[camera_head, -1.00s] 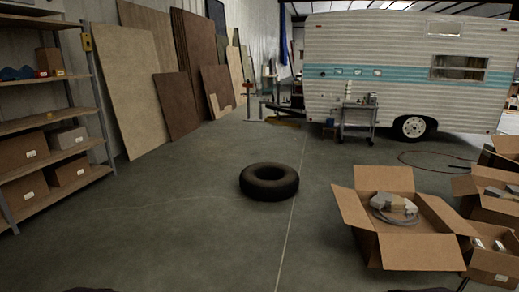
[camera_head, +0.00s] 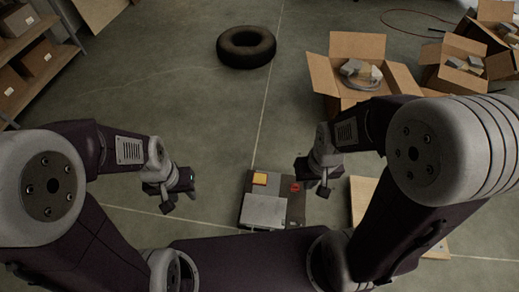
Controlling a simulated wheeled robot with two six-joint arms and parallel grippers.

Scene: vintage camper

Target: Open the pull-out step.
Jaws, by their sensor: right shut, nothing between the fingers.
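I cannot make out a pull-out step in the head view, and the camper is outside this view. My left gripper (camera_head: 178,190) hangs over the floor on the left, with nothing visibly held; its fingers are too small and dark to tell whether they are apart. My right gripper (camera_head: 315,186) is shut and empty, at centre right. Neither gripper touches anything that I can see.
A black tyre (camera_head: 246,47) lies flat on the concrete floor ahead. Open cardboard boxes (camera_head: 318,74) stand at upper right. Shelving (camera_head: 22,42) stands at upper left. A pale board (camera_head: 362,192) lies at right, partly behind my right arm. Floor left of the tyre is clear.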

